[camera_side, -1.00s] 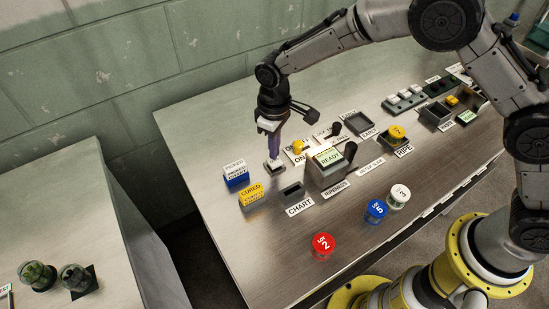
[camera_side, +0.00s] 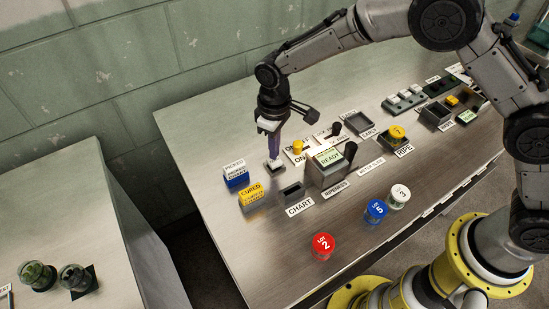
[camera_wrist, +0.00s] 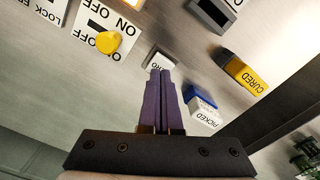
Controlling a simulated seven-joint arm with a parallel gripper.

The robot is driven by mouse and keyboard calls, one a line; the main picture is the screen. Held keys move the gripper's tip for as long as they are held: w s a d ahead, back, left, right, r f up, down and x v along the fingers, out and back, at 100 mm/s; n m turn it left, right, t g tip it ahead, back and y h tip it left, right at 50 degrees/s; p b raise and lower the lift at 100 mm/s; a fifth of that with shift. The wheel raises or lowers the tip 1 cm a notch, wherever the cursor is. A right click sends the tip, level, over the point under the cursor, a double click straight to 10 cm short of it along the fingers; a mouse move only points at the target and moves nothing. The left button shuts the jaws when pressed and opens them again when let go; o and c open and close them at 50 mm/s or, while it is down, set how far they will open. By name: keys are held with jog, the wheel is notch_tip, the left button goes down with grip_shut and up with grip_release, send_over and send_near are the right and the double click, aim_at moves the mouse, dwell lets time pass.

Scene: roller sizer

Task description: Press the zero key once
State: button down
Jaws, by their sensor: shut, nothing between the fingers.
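The zero key (camera_side: 274,165) is a small white key on a dark base, standing on the bench at the far left of the sizer controls. In the wrist view its white label (camera_wrist: 158,61) shows just beyond the fingertips, partly covered. My gripper (camera_side: 274,158) points down with its purple fingers shut and empty. The fingertips are right at the key's top; I cannot tell whether they touch it or press it down. In the wrist view the shut fingers (camera_wrist: 160,74) overlap the key's near side.
A yellow knob (camera_side: 298,147) on an ON/OFF plate stands close right of the fingers. The readout box (camera_side: 328,160) shows READY. Blue PICKED (camera_side: 236,176) and yellow CURED (camera_side: 251,194) blocks stand to the left. Red, blue and white round pieces sit nearer the front.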

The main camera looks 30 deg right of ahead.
jog(key=shift+f, duration=0.2)
jog(key=shift+f, duration=0.35)
jog(key=shift+f, duration=0.45)
jog(key=shift+r, duration=1)
dwell(0.3)
jog(key=shift+r, duration=2.5)
